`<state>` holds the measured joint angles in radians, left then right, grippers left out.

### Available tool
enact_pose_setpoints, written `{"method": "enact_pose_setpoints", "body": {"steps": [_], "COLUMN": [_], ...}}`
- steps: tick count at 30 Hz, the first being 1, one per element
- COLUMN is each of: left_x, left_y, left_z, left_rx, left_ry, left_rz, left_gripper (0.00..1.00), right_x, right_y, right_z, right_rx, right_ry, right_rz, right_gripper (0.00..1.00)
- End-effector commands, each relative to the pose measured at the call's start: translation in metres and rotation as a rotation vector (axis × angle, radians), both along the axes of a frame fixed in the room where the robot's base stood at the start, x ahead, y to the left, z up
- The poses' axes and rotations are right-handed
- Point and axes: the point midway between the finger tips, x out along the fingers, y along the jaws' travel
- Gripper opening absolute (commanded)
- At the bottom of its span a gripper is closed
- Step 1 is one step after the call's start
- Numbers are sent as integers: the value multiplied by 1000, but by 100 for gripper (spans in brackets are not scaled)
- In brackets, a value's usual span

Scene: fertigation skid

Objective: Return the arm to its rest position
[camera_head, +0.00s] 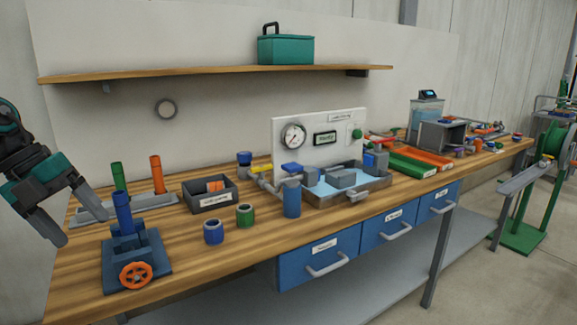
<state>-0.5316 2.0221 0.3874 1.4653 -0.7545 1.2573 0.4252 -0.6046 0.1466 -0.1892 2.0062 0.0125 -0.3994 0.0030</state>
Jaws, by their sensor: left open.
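My left arm comes in at the left edge of the head view. Its gripper (77,222) is open, with its two dark grey fingers spread and nothing seen between them. It hangs in front of the bench's left end, left of the blue stand with the orange handwheel (135,275). A blue tube (122,212) stands upright in that stand. The near finger looks close to the bench's left edge; I cannot tell how high it is above it. My right gripper is out of view.
A grey rack (155,202) with green and orange tubes stands behind the stand. The wooden bench (190,265) also bears a dark box (210,195), blue and green rings, and a gauge panel (320,138) with a tray (345,192). A shelf (200,72) overhangs the back.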

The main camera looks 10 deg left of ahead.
Motion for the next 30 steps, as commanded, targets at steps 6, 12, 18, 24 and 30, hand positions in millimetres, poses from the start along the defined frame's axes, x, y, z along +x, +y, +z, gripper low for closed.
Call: {"method": "enact_pose_setpoints", "body": {"steps": [6,12,18,24,30], "left_x": [-14,-28,-48,-74,-105], "left_y": [5,-1,-18,-51,-108], "left_z": [-69,-128,-185,-240,-289], "left_rx": [-350,-622,-843,-1005,-1109], "left_ry": [-117,-210,-250,-217,-82], "left_rz": [221,497,828,1193,1561], "left_gripper": [79,79,79,79,79], "right_x": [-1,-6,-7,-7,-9], "right_y": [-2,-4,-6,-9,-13], "right_z": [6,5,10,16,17], "right_rx": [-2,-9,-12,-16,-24], "right_ry": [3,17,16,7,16], "right_rz": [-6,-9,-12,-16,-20], "right_gripper": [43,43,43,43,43]}}
